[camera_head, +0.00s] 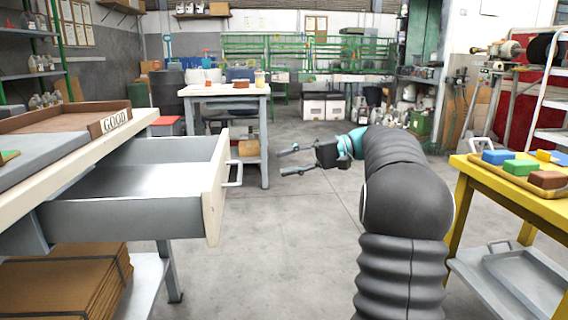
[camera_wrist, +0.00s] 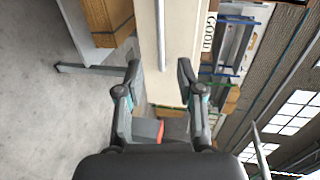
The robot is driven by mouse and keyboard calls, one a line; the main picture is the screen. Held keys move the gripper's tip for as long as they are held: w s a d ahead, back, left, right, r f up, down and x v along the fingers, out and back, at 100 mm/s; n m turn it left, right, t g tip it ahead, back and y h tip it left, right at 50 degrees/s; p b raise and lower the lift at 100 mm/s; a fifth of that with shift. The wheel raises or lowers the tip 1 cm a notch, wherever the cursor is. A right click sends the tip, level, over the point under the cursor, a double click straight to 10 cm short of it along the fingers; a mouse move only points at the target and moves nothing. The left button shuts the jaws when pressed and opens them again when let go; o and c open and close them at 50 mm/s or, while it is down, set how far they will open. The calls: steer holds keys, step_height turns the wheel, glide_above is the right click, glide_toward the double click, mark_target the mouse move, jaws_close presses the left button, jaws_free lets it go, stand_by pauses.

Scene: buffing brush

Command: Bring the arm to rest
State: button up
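My arm reaches forward over the open floor in the head view. My gripper (camera_head: 288,160) is at its far end, pointing left toward the open drawer's front. The gripper's fingers are spread apart with nothing between them. In the wrist view my gripper (camera_wrist: 156,72) is also open, and the drawer's front panel (camera_wrist: 168,80) with its bar handle lies beyond the fingertips. In the head view the handle (camera_head: 233,168) is left of the fingertips, with a gap between them.
The drawer (camera_head: 212,190) stands pulled out from the workbench at left, empty where visible. A tray marked GOOD (camera_head: 95,125) sits on that bench. A yellow table (camera_head: 487,184) with coloured blocks stands at right. A white table (camera_head: 225,90) is behind. The floor between is clear.

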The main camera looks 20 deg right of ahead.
stand_by(0.3)
step_height(320, 180, down, 11)
steer(key=d+m+h, duration=0.2)
steer(key=m+h, duration=0.2)
steer(key=s+a+f+g+h+p, duration=0.1)
steer(key=s+a+f+h, duration=0.1)
steer(key=s+f+h, duration=0.25)
steer(key=s+a+r+n+h+p, duration=0.2)
steer(key=s+a, duration=0.3)
steer(key=s, duration=0.3)
steer(key=s+a+r+n+t+h+p, duration=0.1)
steer(key=s+a+n+h+p, duration=0.1)
steer(key=s+a, duration=0.3)
steer(key=s+a+r+n+h+p, duration=0.2)
steer(key=s+a, duration=0.3)
steer(key=s, duration=0.7)
steer(key=shift+s+r+n+t+p, duration=0.2)
steer(key=shift+r+n+t+p, duration=0.2)
steer(key=shift+n+p, duration=0.4)
